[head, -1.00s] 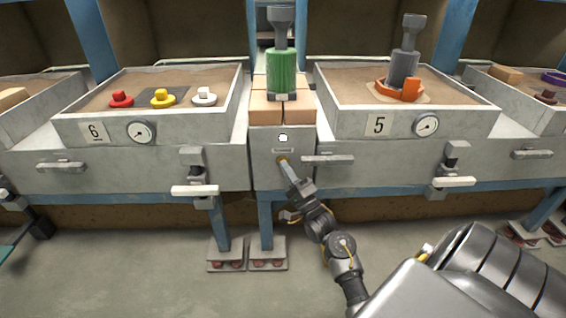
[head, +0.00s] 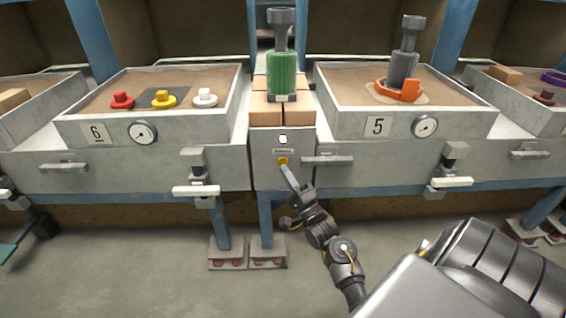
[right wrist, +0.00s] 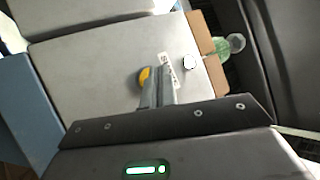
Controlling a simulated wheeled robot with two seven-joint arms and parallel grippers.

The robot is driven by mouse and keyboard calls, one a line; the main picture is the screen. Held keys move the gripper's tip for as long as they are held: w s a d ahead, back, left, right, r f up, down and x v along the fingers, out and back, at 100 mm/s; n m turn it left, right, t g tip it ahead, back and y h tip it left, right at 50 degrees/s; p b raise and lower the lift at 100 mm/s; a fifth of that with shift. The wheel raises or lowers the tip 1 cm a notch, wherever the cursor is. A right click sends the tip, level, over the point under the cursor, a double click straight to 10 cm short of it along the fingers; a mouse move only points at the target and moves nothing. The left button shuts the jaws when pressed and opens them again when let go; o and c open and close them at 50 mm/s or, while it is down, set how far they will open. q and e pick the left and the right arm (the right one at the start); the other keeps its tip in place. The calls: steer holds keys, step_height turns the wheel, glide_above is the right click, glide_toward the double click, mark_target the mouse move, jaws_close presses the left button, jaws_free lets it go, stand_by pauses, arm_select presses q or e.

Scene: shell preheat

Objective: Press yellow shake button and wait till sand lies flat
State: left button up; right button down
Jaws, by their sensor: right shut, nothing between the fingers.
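The yellow button (head: 282,161) sits on the grey panel between the two sand boxes, under a small label and a white round light (head: 283,139). It also shows in the right wrist view (right wrist: 144,76), partly hidden by my fingers. My right gripper (head: 285,170) is shut and empty, its tips just below the button and seemingly a little apart from it. The left sand box (head: 75,128), marked 6, holds sand (head: 190,78) with red, yellow and white pieces on it. The right sand box (head: 340,123), marked 5, holds sand (head: 345,82) around an orange and grey piece. My left gripper is not in view.
A green cylinder with a grey top (head: 282,75) stands on tan blocks (head: 266,116) above the panel. Lever handles with white grips (head: 196,191) (head: 455,182) and a grey bar handle (head: 327,160) stick out from the fronts. The floor in front is clear.

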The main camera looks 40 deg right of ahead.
steer(key=shift+s+a+p, duration=0.65)
steer(key=shift+s+a, duration=0.1)
steer(key=shift+s, duration=0.25)
steer(key=shift+s+a+p, duration=0.65)
steer(key=shift+s+a, duration=0.05)
steer(key=shift+s, duration=0.25)
